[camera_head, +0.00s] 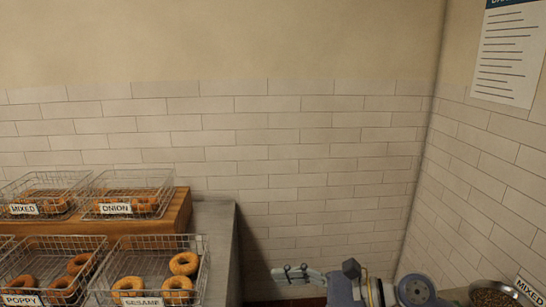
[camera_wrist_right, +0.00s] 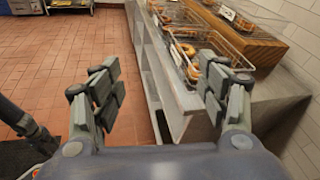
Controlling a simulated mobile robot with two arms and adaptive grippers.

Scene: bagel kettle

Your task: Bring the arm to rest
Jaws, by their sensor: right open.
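My right gripper (camera_wrist_right: 158,95) is open and empty in the right wrist view, with its two fingers spread apart. Beyond its fingers are the red tiled floor and the side of the counter. In the head view my right arm shows at the bottom, right of the counter's end, with the gripper (camera_head: 290,273) pointing left. It touches nothing that I can see. My left gripper is in neither view.
Wire baskets of bagels labelled SESAME (camera_head: 147,280), POPPY (camera_head: 48,275), ONION (camera_head: 128,195) and MIXED (camera_head: 44,196) stand on the counter (camera_head: 212,240) at left. A bowl of seeds (camera_head: 492,297) is at the lower right. Tiled walls close the corner.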

